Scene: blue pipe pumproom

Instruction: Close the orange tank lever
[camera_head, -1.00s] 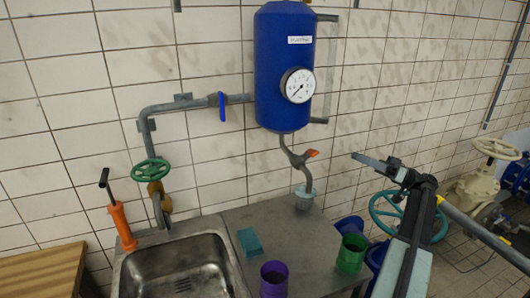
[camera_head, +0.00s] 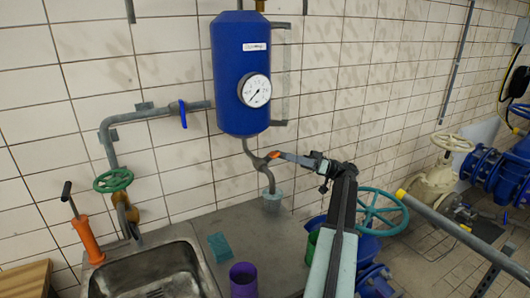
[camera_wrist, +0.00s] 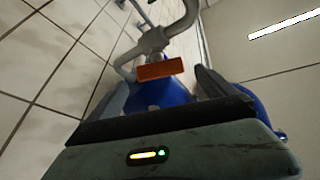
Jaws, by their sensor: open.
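The orange tank lever (camera_head: 272,155) sits on the grey pipe below the blue tank (camera_head: 240,80). In the wrist view the lever (camera_wrist: 160,71) is a short orange bar on a grey valve. My gripper (camera_head: 287,158) is at the right of the lever, its tips very close to it. In the wrist view my gripper (camera_wrist: 163,88) is open, with one finger to the left and one to the right of the lever. I cannot tell whether either finger touches it. The gripper partly hides the lever in the head view.
A blue lever (camera_head: 182,114) is on the pipe left of the tank. Below are a sink (camera_head: 150,270), a green sponge (camera_head: 220,247), a purple cup (camera_head: 243,280) and a partly hidden green cup (camera_head: 312,245). A teal handwheel (camera_head: 380,212) stands behind my arm.

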